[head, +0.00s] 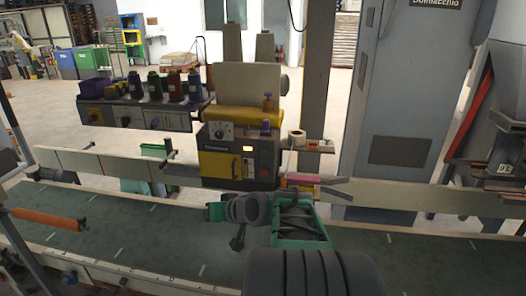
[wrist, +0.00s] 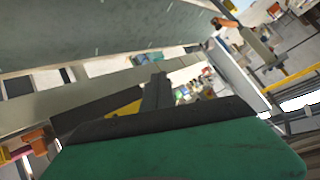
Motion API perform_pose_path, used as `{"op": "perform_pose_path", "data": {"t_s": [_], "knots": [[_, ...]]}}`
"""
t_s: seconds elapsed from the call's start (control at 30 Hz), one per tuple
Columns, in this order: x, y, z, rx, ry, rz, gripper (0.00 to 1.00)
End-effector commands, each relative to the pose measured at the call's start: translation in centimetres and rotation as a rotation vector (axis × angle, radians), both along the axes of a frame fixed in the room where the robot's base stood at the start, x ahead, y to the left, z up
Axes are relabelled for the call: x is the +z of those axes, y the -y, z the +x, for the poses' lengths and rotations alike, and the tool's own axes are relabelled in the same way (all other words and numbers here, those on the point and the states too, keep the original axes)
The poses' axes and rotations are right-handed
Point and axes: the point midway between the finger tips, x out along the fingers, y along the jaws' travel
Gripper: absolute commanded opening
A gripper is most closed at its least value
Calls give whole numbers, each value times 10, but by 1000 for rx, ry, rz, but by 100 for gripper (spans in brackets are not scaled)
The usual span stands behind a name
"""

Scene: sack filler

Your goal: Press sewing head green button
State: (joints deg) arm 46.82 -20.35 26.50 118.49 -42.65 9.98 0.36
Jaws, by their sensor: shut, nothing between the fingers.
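The sewing head (head: 240,150) is a yellow and black machine behind the conveyor in the head view. The green button is too small to tell apart there. In the wrist view, a black and yellow part (wrist: 122,109), which looks like the sewing head, shows partly behind my gripper. My gripper (wrist: 158,80) is shut and empty, its dark fingers standing up beyond the green body. In the head view my arm is just below and in front of the sewing head; the fingertips cannot be made out.
The dark green conveyor belt (head: 120,225) runs across the front, with a pale rail (head: 95,165) behind it. Thread spools (head: 174,86) stand on a shelf left of the head. A small spool ledge (head: 314,146) and a grey cabinet (head: 405,100) stand to the right.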

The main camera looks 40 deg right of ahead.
Motion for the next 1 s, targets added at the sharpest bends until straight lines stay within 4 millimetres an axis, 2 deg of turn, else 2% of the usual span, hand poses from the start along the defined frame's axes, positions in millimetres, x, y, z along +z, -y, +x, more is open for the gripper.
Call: {"op": "perform_pose_path", "data": {"t_s": [0.03,0.1,0.2,0.3,0.43,0.73,0.87,1.0], "knots": [[13,37,0,-71,83,38,0],[32,77,-4,-144,202,79,0],[54,120,-16,-225,334,118,0],[68,145,-26,-273,413,138,0],[74,154,-31,-292,448,146,0],[74,154,-30,-290,445,145,0],[74,161,-25,-289,445,146,0],[74,176,-13,-290,444,146,0]]}}
